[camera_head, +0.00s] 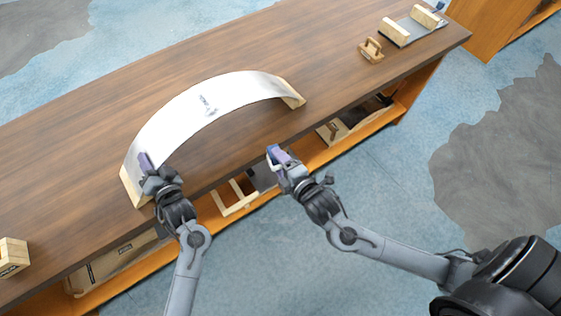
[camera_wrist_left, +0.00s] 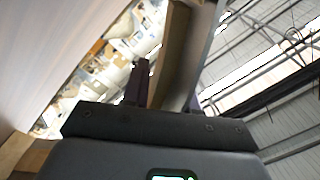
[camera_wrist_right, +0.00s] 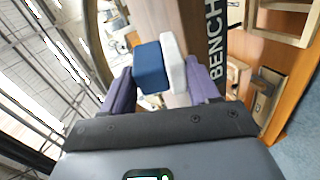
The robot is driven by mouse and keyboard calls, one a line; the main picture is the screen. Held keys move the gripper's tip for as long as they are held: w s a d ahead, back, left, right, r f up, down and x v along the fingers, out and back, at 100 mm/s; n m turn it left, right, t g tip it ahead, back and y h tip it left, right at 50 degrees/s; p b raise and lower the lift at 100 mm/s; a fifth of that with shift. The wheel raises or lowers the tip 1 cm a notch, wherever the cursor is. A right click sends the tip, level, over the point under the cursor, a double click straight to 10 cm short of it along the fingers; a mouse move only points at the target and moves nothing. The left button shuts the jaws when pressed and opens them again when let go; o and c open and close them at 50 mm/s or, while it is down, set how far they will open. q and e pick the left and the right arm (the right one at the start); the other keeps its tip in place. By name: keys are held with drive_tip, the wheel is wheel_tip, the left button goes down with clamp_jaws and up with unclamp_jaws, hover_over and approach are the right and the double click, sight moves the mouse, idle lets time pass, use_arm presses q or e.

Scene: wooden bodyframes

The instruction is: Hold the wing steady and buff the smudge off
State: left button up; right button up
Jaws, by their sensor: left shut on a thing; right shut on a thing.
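The wing (camera_head: 205,103) is a curved, glossy white panel arched over the bench, with pale wooden end blocks. A grey smudge (camera_head: 209,104) marks its outer face near the middle of the arch. My left gripper (camera_head: 148,167) is shut on the wing at its left end. In the left wrist view an edge of the wing (camera_wrist_left: 178,62) passes between the fingers. My right gripper (camera_head: 278,156) is shut on a blue and white block (camera_wrist_right: 152,66) and holds it off the wing, near the bench's front edge. The smudge is not visible in either wrist view.
The dark wooden bench (camera_head: 330,55) is clear around the wing. A small wooden piece with a handle (camera_head: 371,50) and a grey plate with wooden blocks (camera_head: 412,27) lie at right. A wooden block (camera_head: 12,257) sits at far left. A shelf with wooden frames runs below the top.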

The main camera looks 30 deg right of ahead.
idle(0.9)
drive_tip(key=shift+w, duration=0.1)
idle(1.8)
drive_tip(key=w+d+r+m+h, duration=0.5)
drive_tip(key=w+d+r+h, duration=0.25)
drive_tip(key=w+d, duration=0.3)
drive_tip(key=w+a+r+n+t+y, duration=0.1)
drive_tip(key=w+a+r, duration=0.15)
drive_tip(key=r, duration=0.25)
drive_tip(key=w+a+r+n+t+y, duration=0.1)
drive_tip(key=w+a+r, duration=0.15)
drive_tip(key=r, duration=0.35)
drive_tip(key=a+r+n+t+y, duration=0.1)
drive_tip(key=a+n+y, duration=0.2)
drive_tip(key=a, duration=0.9)
drive_tip(key=shift+w+r+n+y, duration=0.15)
drive_tip(key=shift+r+n+y, duration=0.2)
drive_tip(key=shift+y, duration=0.7)
drive_tip(key=shift+f, duration=2.45)
